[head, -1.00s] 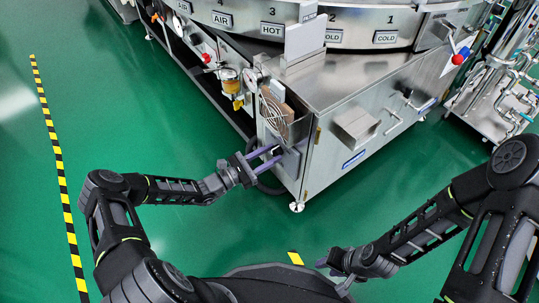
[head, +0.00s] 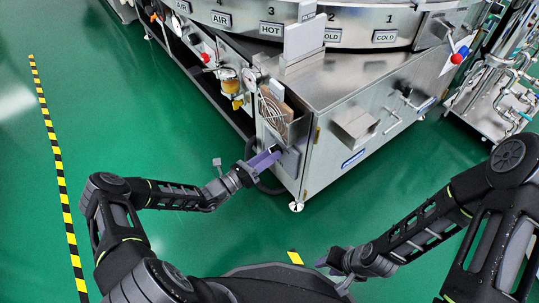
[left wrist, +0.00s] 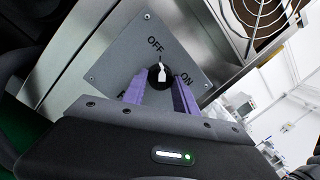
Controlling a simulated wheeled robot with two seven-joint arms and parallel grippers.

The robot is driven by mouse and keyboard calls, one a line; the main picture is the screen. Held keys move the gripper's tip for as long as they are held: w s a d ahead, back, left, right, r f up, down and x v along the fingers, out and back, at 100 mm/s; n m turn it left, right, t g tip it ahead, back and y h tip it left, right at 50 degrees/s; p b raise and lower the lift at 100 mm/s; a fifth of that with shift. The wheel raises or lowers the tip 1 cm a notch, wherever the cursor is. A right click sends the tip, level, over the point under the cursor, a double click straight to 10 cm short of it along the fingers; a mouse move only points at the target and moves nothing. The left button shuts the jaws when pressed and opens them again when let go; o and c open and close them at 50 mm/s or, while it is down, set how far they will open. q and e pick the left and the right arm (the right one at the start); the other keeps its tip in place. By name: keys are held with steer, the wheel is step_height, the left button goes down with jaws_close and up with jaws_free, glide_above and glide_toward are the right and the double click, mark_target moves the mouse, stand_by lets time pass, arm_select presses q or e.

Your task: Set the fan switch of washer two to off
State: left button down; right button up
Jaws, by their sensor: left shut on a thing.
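The fan switch is a black knob with a white pointer (left wrist: 162,75) on a grey square plate (left wrist: 117,58) in the left wrist view. The pointer aims up the picture, toward the OFF label; ON is to its right. A third label is mostly hidden by a finger. My left gripper (head: 265,160) is shut on the knob, its purple fingers on either side of it (left wrist: 160,93). In the head view the knob is too small to read. My right gripper (head: 328,262) is low in front of me, away from the machine; its jaw opening is unclear.
The steel washer cabinet (head: 335,100) carries a round drum with numbered HOT, COLD and AIR labels above. A wire fan guard (left wrist: 262,14) is close to the plate. A box-like bracket (head: 356,127) juts from the cabinet's right face. Green floor (head: 100,130) is clear at left.

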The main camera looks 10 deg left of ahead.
stand_by(0.4)
arm_select(q)
steer(key=c, duration=1)
jaws_free()
steer(key=shift+o, duration=0.2)
steer(key=p+v, duration=0.1)
steer(key=v, duration=0.7)
steer(key=shift+p, duration=0.3)
